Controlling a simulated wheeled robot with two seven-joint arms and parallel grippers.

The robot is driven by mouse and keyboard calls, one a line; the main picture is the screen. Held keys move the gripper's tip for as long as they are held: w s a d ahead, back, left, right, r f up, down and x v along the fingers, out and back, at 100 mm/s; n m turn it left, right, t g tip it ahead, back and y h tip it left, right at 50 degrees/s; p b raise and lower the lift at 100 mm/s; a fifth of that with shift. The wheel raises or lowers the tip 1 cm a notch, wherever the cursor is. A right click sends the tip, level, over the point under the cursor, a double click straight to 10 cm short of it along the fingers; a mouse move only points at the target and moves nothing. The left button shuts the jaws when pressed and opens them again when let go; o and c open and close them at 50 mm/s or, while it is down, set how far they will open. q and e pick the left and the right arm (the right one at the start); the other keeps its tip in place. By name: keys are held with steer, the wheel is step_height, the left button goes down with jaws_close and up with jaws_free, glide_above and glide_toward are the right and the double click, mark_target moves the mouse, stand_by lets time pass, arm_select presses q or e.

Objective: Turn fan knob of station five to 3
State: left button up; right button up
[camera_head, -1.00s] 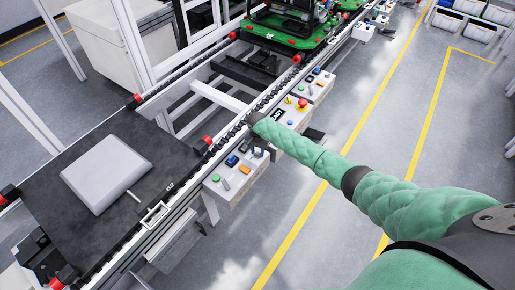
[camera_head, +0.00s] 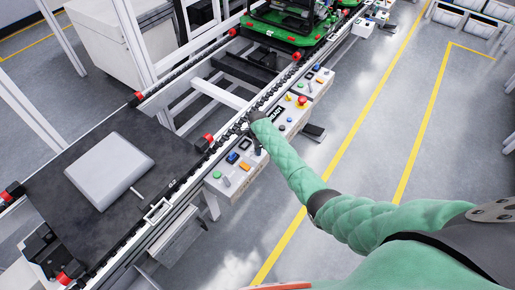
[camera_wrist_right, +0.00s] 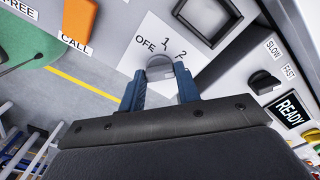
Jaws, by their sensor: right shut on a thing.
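The fan knob (camera_wrist_right: 160,70) is a small grey knob on a white plate marked "OFF", "1" and "2" in the right wrist view. Any further mark is hidden, and I cannot tell where the knob points. My right gripper (camera_wrist_right: 159,84) is shut on the knob, one blue finger on each side. In the head view my right gripper (camera_head: 258,149) is small and partly hidden by its wrist, at the control panel (camera_head: 226,189) beside the conveyor. No station number is readable. My left gripper is not in view.
Close to the fingers are a dark rocker switch (camera_wrist_right: 208,18), a black slow/fast knob (camera_wrist_right: 263,82), a "READY" display (camera_wrist_right: 288,108) and an orange button (camera_wrist_right: 78,22). A grey block (camera_head: 110,172) lies on the dark pallet (camera_head: 62,158).

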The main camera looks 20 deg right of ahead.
steer(key=m, duration=0.5)
stand_by(0.6)
steer(key=o, duration=1)
steer(key=shift+r, duration=0.1)
steer(key=shift+r, duration=0.3)
step_height(320, 180, up, 6)
steer(key=b, duration=0.2)
steer(key=shift+f+b, duration=0.2)
steer(key=shift+b, duration=0.2)
steer(key=shift+r, duration=0.7)
